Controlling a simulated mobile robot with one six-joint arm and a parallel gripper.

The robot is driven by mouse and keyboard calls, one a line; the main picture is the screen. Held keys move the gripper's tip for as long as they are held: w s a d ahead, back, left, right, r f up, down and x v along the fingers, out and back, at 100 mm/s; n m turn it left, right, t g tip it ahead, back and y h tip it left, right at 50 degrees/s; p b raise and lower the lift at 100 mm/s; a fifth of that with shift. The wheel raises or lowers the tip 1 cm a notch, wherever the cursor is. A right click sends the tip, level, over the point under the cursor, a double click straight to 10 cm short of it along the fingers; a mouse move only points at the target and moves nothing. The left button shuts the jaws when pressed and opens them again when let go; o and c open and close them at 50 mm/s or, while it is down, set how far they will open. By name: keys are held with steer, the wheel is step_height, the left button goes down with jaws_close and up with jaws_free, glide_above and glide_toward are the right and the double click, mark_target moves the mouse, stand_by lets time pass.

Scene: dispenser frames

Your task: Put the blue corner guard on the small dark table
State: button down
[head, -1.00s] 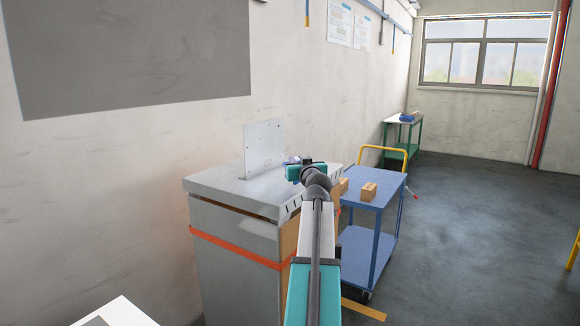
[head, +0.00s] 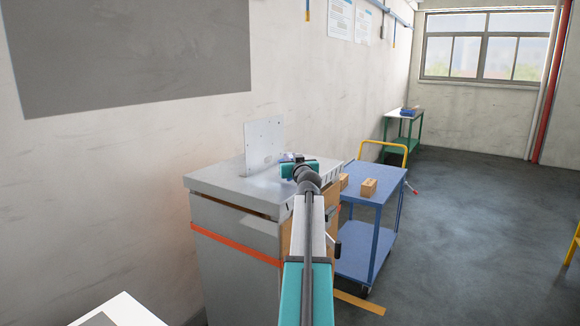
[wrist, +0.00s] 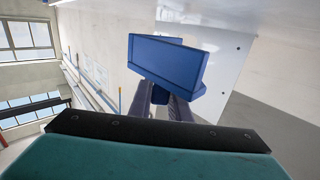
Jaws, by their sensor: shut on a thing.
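The blue corner guard (wrist: 166,62) shows in the wrist view as two blue plates meeting at an angle. My gripper (wrist: 165,98) is shut on it, with the dark fingers at its lower edge. Behind the guard is the upright pale plate (wrist: 212,62). In the head view my gripper (head: 293,160) is over the right part of the grey cabinet top, to the right of that plate. The guard is too small and too hidden there to make out clearly. I cannot make out a small dark table in either view.
The grey cabinet (head: 232,250) has an orange band. A blue cart (head: 368,216) with small brown blocks (head: 369,187) stands to its right. A green-legged table (head: 404,116) is at the back. A white surface (head: 128,312) is at lower left. Open floor lies right.

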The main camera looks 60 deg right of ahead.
steer(key=shift+f, duration=1.3)
steer(key=shift+f, duration=0.2)
steer(key=c, duration=1.7)
jaws_free()
steer(key=shift+o, duration=0.2)
steer(key=shift+r, duration=0.2)
steer(key=b+v, duration=0.2)
steer(key=v, duration=1)
steer(key=shift+b, duration=0.35)
steer(key=shift+o, duration=0.5)
